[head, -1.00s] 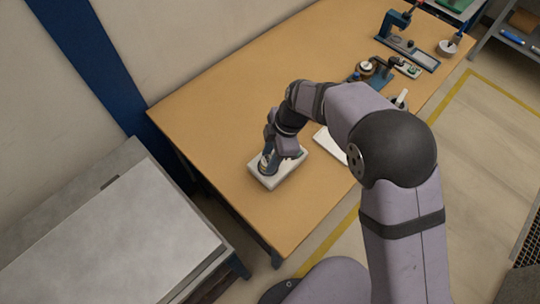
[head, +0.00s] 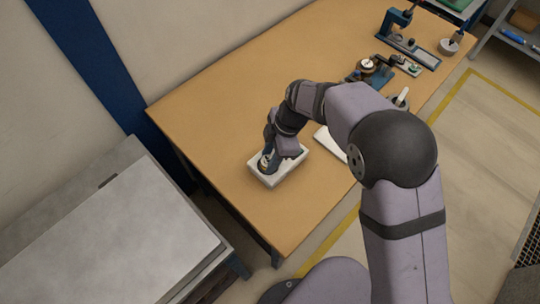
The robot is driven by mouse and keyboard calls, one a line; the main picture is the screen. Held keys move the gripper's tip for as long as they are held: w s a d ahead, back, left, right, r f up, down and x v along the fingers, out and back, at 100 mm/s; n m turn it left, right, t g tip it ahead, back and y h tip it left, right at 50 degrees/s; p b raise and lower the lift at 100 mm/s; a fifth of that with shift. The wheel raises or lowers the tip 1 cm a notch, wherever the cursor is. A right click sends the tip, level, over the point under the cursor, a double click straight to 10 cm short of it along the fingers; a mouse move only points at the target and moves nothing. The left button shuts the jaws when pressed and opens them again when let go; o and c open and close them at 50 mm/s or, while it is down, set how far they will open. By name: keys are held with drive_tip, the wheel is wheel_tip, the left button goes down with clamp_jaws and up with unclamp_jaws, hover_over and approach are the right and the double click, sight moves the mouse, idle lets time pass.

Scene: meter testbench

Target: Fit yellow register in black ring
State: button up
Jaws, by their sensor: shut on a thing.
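My gripper (head: 268,162) points down into a small white tray (head: 268,184) near the left front part of the wooden table. It is shut on a small round thing low in the tray. The fingers and wrist hide most of this thing, and I cannot make out its colour. I cannot pick out the yellow register for certain. A dark round piece (head: 398,105) with a pale upright part shows beyond my arm at the right table edge. I cannot tell whether it is the black ring.
A white flat thing (head: 328,142) lies partly behind my arm. Small fixtures with round parts (head: 368,66) and a blue stand (head: 395,22) stand at the far right of the wooden table (head: 225,95). The table's left and back middle are clear. A grey bench (head: 110,240) stands at left.

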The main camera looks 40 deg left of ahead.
idle(0.4)
drive_tip(key=o, duration=1.4)
drive_tip(key=shift+r, duration=0.1)
drive_tip(key=shift+r+p, duration=1.95)
drive_tip(key=shift+r, duration=1.45)
